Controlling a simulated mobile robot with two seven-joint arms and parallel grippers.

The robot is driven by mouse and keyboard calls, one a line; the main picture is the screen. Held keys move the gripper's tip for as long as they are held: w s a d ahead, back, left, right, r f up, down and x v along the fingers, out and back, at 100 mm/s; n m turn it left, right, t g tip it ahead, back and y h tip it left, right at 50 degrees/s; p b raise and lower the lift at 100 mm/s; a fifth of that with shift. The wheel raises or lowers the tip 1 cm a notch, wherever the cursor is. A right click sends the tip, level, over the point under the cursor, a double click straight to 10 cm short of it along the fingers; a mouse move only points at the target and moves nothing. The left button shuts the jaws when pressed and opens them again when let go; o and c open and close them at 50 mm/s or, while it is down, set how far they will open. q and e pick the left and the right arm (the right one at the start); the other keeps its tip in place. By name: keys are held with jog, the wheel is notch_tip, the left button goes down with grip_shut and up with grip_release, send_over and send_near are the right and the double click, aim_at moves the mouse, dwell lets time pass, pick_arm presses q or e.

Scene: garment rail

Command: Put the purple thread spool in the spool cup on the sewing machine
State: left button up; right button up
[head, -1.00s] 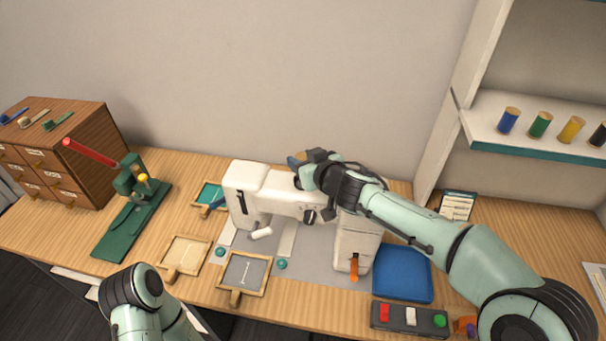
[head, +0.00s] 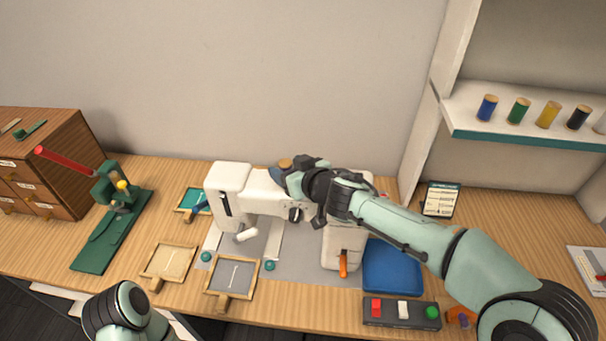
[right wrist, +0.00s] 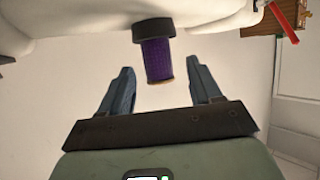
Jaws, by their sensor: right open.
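The purple thread spool (right wrist: 158,61) stands with one end in the black spool cup (right wrist: 154,30) on the white sewing machine (head: 229,178). The right wrist view shows this upside down. In the head view only the spool's tan top (head: 285,163) shows clearly, behind my right gripper (head: 281,175). In the right wrist view my right gripper (right wrist: 160,83) is open, with its two fingers apart on either side of the spool and a visible gap to each. My left arm shows at the lower left of the head view, but its gripper is out of view.
A blue tray (head: 392,266) and a button box (head: 401,312) lie right of the machine. Small wooden frames (head: 231,278) lie in front. A green press (head: 115,215) and a drawer cabinet (head: 40,150) stand left. Several spools stand on the shelf (head: 520,139).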

pick_arm(q)
jog(key=shift+w+r+p, duration=0.35)
jog(key=shift+r+p, duration=0.1)
jog(key=shift+r, duration=0.15)
jog(key=shift+w+r+p, duration=0.3)
jog(key=shift+r+p, duration=0.15)
jog(key=shift+r, duration=0.1)
pick_arm(e)
jog(key=v, duration=1)
jog(key=shift+d, duration=0.1)
